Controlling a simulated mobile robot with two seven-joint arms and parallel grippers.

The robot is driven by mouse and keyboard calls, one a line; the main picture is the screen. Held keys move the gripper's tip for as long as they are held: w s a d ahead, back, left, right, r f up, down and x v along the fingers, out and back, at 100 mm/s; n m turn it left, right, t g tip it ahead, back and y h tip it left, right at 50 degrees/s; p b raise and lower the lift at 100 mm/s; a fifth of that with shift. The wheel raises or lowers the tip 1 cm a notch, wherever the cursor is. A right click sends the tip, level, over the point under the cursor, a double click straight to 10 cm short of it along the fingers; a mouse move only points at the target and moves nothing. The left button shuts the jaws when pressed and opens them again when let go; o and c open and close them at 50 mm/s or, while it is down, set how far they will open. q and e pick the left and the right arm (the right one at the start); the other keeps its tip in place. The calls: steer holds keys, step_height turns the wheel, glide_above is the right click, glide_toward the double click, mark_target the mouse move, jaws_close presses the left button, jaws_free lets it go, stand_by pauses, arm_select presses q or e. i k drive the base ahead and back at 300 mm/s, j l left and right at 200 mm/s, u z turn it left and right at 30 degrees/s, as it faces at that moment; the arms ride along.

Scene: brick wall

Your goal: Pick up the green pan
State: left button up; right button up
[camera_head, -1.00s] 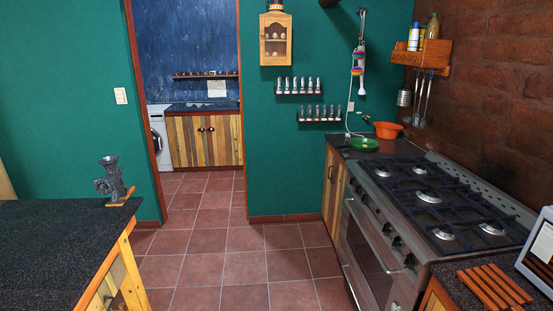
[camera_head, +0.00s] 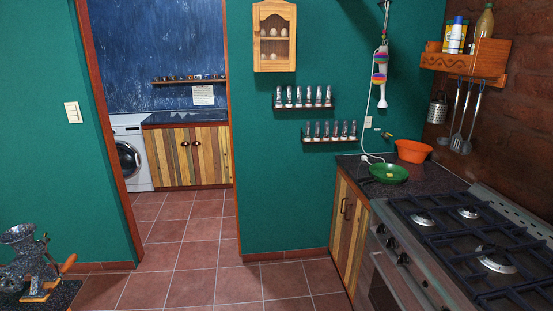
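The green pan (camera_head: 388,173) lies flat on the dark counter (camera_head: 435,179) in the corner beyond the stove. Its handle appears to point left, toward the white cord. A small yellowish patch shows inside the pan; I cannot tell what it is. Neither of my grippers shows in the head view.
An orange bowl (camera_head: 413,151) stands just behind the pan, at its right. The stove (camera_head: 470,240) with black grates fills the lower right. A meat grinder (camera_head: 32,262) sits on a dark table at the lower left. The tiled floor (camera_head: 215,255) between is clear.

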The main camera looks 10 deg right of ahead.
mark_target(378, 172)
steer(key=i+z, duration=0.1)
steer(key=i, duration=0.7)
steer(key=i+j+z, duration=0.15)
steer(key=i, duration=0.65)
